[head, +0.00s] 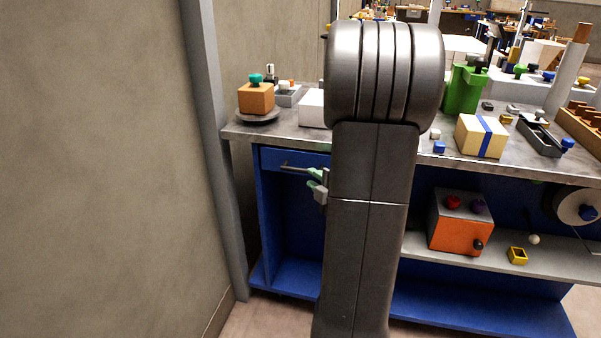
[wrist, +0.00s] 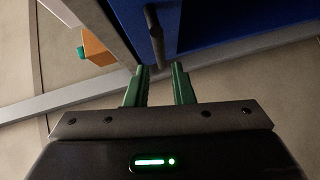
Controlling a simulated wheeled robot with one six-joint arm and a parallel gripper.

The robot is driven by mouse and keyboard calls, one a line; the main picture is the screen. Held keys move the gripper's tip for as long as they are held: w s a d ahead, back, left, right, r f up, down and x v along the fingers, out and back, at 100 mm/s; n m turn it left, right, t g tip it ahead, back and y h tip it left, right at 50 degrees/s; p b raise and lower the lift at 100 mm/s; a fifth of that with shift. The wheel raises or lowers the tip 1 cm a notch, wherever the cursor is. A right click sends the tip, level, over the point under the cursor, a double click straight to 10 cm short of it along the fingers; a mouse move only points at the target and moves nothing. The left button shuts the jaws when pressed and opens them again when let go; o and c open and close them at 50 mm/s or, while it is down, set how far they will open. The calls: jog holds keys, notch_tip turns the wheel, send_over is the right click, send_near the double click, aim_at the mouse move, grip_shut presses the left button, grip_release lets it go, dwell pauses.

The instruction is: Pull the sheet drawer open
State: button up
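The sheet drawer (head: 268,160) has a blue front and sits under the left end of the grey bench top. It looks shut. Its dark bar handle (head: 298,167) stands out from the front. In the wrist view the handle (wrist: 154,30) runs down from the top, and its lower end shows between the fingertips. My gripper (head: 313,178) is just right of the handle, partly hidden by my arm. In the wrist view my gripper (wrist: 159,70) has its two green fingers apart, with a gap on both sides of the handle. I cannot tell how deep the handle lies between them.
The bench top (head: 455,166) carries an orange box (head: 256,98), a cream box with a blue band (head: 482,136) and several small parts. A grey post (head: 212,130) and wall are close on the left. My arm hides the middle.

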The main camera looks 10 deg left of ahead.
aim_at(303, 171)
jog(key=x, duration=0.7)
jog(key=shift+w+a+b, duration=0.15)
jog(key=shift+w+b, duration=0.05)
jog(key=shift+b, duration=0.1)
grip_shut()
